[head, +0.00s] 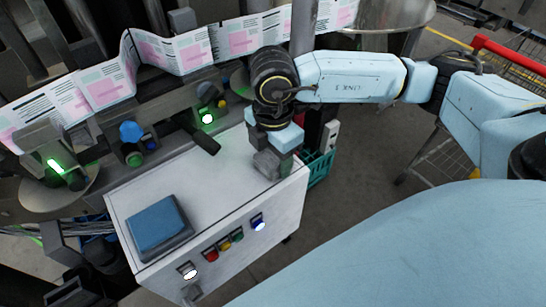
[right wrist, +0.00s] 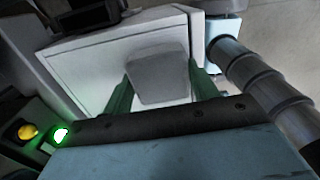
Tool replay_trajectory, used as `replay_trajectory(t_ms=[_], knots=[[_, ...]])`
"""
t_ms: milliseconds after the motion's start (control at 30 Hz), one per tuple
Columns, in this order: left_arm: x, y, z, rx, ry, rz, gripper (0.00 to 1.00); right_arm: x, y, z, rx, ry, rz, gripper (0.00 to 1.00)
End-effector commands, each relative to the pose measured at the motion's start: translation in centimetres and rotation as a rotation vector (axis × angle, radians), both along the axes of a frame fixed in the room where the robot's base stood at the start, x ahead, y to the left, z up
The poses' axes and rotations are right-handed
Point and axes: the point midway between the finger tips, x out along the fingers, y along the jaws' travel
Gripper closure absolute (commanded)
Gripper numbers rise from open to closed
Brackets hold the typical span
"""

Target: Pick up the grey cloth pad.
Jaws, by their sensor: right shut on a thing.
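The grey cloth pad (right wrist: 158,78) is a small, soft-edged grey block between the two green fingers of my right gripper (right wrist: 161,72) in the right wrist view. In the head view my right gripper (head: 271,158) points down at the right end of the white cabinet top (head: 215,185). The grey pad (head: 268,164) shows just below it there. The right gripper is shut on the pad. I cannot tell whether the pad touches the cabinet top or hangs just above it. My left gripper is not in view.
Buttons line the cabinet front (head: 228,246). A labelling machine with a printed label strip (head: 190,50) stands behind. A green crate (head: 319,168) is right of the cabinet. The middle of the top is clear.

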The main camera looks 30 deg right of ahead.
Motion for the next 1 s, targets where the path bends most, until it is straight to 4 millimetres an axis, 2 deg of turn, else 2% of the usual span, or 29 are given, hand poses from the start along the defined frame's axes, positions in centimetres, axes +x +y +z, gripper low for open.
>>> replay_trajectory(t_ms=[167, 500, 600, 767, 1000], knots=[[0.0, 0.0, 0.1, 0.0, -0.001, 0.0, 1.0, 0.1, 0.0, 1.0, 0.001, -0.003, 0.0, 0.63], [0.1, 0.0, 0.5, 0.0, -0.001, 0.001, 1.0, 0.1, 0.1, 7.6, 0.002, -0.005, 0.002, 0.63], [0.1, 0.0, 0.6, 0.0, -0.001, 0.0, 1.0, 0.1, 0.1, 9.0, 0.001, -0.004, 0.002, 0.63], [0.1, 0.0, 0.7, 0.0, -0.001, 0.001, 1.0, 0.0, 0.0, 10.0, 0.0, -0.001, 0.001, 0.63], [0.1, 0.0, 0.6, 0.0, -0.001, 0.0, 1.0, 0.0, 0.0, 10.1, 0.0, 0.0, 0.001, 0.63]])
